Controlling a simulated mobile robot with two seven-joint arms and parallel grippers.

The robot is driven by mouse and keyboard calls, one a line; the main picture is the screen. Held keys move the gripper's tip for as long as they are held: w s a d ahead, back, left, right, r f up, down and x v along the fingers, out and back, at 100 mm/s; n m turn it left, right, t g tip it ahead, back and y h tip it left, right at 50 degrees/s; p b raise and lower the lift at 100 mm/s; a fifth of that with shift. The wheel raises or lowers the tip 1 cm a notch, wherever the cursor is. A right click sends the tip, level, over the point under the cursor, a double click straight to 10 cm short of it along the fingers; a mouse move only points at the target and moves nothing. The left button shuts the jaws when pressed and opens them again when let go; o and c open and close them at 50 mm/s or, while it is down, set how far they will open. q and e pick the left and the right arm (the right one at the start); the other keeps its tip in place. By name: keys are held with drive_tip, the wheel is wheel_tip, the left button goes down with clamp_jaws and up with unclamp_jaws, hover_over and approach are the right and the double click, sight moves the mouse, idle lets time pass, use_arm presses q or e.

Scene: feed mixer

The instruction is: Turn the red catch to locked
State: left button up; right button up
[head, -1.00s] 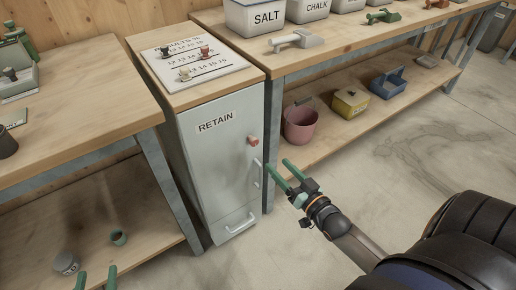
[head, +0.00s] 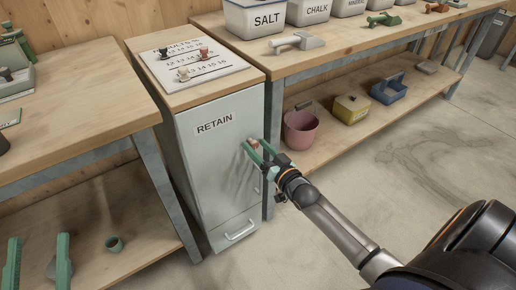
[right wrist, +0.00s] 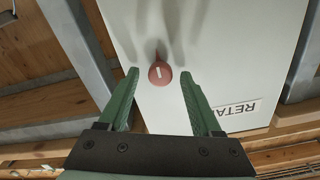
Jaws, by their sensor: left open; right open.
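The red catch (right wrist: 160,73) is on the upper right of the grey RETAIN cabinet door (head: 215,155). In the right wrist view it is a round red knob with a white mark, between and just beyond my right fingertips. It also shows partly in the head view (head: 253,143), the rest hidden behind the gripper. My right gripper (head: 257,148) is open, with its two green fingers on either side of the catch; I cannot tell whether they touch it. My left gripper (head: 38,245) is open and empty at the lower left, far from the cabinet.
A board with several small pegs (head: 195,64) lies on the cabinet top. A bench with tubs (head: 255,17) stands right, with a pink bucket (head: 300,131) on its lower shelf. Another bench (head: 80,110) stands left. Open floor (head: 420,150) lies at right.

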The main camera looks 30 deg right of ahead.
clamp_jaws()
idle(0.5)
